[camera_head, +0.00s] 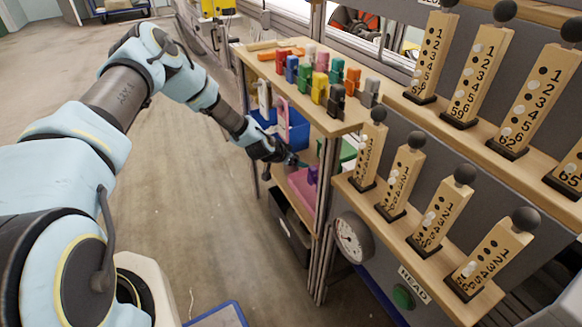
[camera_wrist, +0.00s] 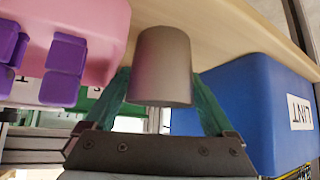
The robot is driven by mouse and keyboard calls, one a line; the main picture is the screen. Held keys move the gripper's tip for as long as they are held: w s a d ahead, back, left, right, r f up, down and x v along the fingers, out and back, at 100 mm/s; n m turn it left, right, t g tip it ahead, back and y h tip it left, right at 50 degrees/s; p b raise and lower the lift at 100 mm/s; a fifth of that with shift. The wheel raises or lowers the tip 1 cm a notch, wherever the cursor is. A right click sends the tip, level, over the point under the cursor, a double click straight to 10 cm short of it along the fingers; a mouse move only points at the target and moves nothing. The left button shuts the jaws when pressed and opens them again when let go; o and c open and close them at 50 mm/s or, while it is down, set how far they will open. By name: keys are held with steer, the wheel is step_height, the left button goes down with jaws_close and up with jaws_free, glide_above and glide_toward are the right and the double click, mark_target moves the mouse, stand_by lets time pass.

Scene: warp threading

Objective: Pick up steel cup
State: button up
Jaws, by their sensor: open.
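The steel cup (camera_wrist: 161,65) is a plain grey cylinder in the middle of the wrist view, against the pale wooden shelf board (camera_wrist: 225,35). My gripper (camera_head: 292,160) reaches in at the side of the wooden rack in the head view. In the wrist view its two green fingers show on the left and right of the cup. The jaws are open, with the cup centred between them; whether either finger touches it I cannot tell. I cannot make out the cup in the head view.
A pink bin (camera_wrist: 95,20) with purple pieces is left of the cup, and a blue bin (camera_wrist: 262,95) labelled LINT is close on the right. In the head view, coloured blocks (camera_head: 319,82) stand on the shelf above my gripper. Numbered wooden posts (camera_head: 430,215) stand at right.

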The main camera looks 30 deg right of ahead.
steer(key=c, duration=1.1)
steer(key=shift+c, duration=0.2)
steer(key=shift+r, duration=0.15)
